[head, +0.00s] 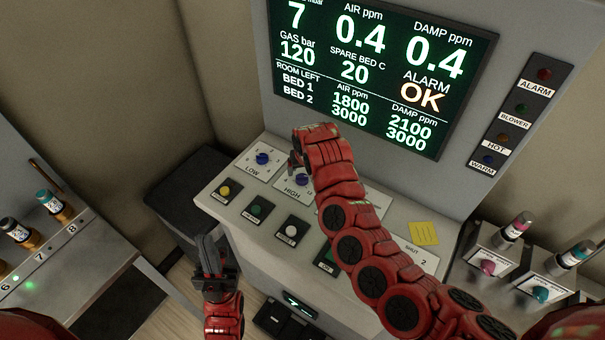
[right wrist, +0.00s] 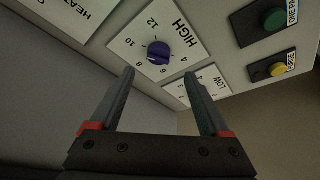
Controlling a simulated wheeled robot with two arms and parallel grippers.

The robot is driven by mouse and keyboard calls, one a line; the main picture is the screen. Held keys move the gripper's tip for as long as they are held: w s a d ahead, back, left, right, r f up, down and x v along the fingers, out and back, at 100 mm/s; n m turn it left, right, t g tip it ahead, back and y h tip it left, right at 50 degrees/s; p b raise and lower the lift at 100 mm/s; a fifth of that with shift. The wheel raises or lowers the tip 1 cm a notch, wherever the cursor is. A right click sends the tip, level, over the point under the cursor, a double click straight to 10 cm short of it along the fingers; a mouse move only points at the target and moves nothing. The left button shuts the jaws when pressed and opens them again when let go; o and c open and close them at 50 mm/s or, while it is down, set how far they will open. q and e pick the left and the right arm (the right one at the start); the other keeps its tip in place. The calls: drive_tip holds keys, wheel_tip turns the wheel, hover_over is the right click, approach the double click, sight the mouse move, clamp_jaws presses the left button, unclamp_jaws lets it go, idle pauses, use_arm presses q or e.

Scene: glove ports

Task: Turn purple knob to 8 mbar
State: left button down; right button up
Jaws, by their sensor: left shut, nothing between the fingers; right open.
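The purple knob (right wrist: 158,52) sits on a white HIGH plate, with numbers from 4 to 12 around it; which number it points at is too small to tell. In the head view the HIGH plate (head: 291,189) is partly hidden by my right gripper (head: 294,160). In the right wrist view my right gripper (right wrist: 158,74) is open and empty, its fingertips a little apart from the knob, one to each side below it. The screen (head: 385,75) reads 7 under a cut-off mbar label. My left gripper (head: 211,240) is shut and empty, in front of the console's left side.
A LOW plate with a blue-purple knob (head: 263,158) is beside the HIGH plate. Yellow (head: 224,191), green (head: 257,208) and white (head: 291,230) buttons line the console front. A yellow note (head: 424,233) lies at right. Bottle stations stand on both sides.

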sight(302, 177)
drive_tip(key=p+x, duration=0.1)
drive_tip(key=x, duration=0.6)
drive_tip(key=shift+d+f, duration=0.15)
drive_tip(key=shift+f, duration=0.1)
clamp_jaws()
